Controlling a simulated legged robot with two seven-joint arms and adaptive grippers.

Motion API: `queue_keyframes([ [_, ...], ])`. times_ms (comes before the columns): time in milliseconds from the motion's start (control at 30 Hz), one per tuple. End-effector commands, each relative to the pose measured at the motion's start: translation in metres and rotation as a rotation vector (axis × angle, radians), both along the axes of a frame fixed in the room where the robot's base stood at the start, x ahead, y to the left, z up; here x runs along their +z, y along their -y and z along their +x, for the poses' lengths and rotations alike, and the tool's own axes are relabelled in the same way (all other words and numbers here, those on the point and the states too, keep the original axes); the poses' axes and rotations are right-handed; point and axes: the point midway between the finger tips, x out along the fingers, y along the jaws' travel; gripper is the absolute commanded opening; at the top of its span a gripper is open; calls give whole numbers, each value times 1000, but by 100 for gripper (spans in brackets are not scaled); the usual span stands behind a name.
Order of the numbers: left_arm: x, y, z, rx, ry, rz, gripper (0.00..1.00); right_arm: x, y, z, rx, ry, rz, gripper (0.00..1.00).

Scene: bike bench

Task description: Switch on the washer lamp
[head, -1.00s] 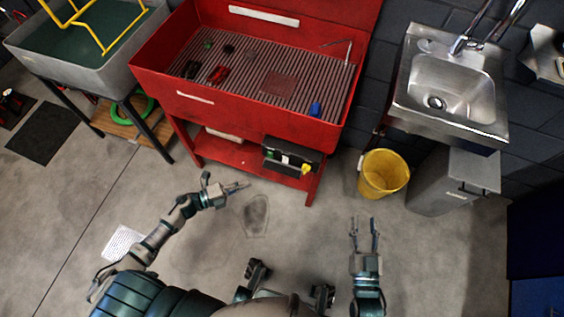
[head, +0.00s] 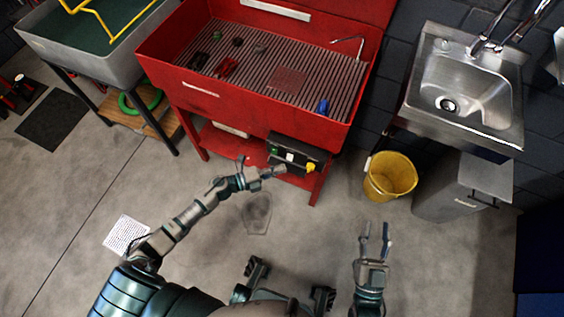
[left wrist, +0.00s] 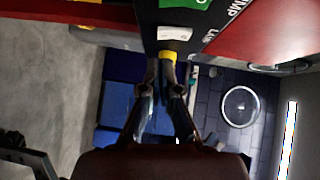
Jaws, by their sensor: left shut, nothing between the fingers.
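The red parts washer (head: 240,108) stands at the back. A dark control box (head: 295,152) is on its front right, with a green part, a white part and a yellow knob (head: 310,167). In the left wrist view the box shows a green piece (left wrist: 186,3), a white switch (left wrist: 174,33), the yellow knob (left wrist: 168,56) and partly cut-off white lettering. My left gripper (head: 282,171) is shut and empty, just in front of the box; I cannot tell if it touches. My right gripper (head: 376,232) is open and empty above the floor. I cannot make out the lamp itself.
A yellow bucket (head: 389,177) and a grey bin (head: 462,185) stand to the right, below a steel sink (head: 455,92). A grey tub (head: 90,60) stands on the left. A paper sheet (head: 126,235) lies on the floor. The floor before the washer is mostly clear.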

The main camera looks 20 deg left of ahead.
Motion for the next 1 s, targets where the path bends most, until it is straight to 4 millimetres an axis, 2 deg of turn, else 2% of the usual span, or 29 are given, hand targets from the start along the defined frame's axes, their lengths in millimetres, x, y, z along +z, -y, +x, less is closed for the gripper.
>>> queue_keyframes([
  [100,-6,0,15,-1,-2,-1,0,6,-1,-5,0,74,23,40],
  [267,-5,-2,24,-1,-2,-3,0,15,-2,-9,-2,130,38,40],
  [1000,-6,1,29,-5,-1,-4,0,17,-2,-8,-3,139,40,40],
])
